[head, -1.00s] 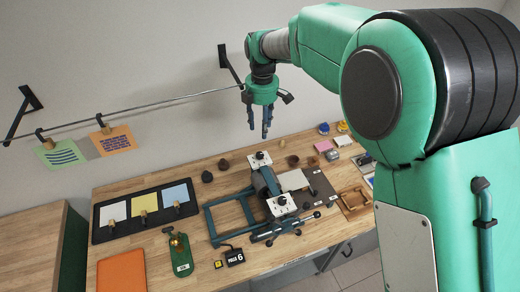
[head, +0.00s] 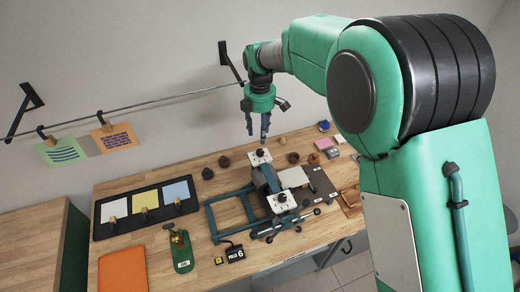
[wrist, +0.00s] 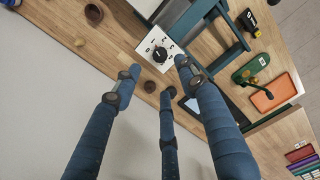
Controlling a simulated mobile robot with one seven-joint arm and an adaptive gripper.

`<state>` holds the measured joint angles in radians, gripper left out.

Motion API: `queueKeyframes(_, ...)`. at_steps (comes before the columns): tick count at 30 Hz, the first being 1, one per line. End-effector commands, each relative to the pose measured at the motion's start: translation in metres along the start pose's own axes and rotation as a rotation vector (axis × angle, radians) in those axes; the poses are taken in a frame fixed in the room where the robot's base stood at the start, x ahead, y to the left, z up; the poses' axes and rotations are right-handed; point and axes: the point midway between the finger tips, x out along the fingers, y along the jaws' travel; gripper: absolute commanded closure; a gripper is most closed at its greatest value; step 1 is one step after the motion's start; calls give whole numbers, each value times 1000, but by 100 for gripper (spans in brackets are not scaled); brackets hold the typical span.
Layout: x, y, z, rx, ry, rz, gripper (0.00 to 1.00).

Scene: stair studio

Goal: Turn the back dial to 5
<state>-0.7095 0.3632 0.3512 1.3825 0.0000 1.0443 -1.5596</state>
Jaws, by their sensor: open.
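The back dial (head: 260,156) is a black knob on a white plate at the back end of a teal press. In the wrist view the back dial (wrist: 159,54) has marks around its knob, too small to read. My gripper (head: 257,138) hangs fingers down just above the back dial, open and empty. In the wrist view its blue fingers (wrist: 158,78) are spread, with the dial beyond the tips and apart from them. The front dial (head: 281,199) sits on a similar white plate at the press's near end.
The teal press frame (head: 232,214) stands on the wooden bench. Dark cups (head: 225,161) sit near the back dial. A rail (head: 170,103) with hanging cards runs along the wall.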

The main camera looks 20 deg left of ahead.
Motion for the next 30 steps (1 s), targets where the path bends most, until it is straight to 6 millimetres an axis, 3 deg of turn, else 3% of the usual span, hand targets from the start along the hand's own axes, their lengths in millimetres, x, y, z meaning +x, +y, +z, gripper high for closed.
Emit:
queueKeyframes(15,81,-1,0,0,0,-3,58)
queueKeyframes(21,96,-1,0,0,0,-1,58)
queueKeyframes(30,100,0,0,0,0,-1,58)
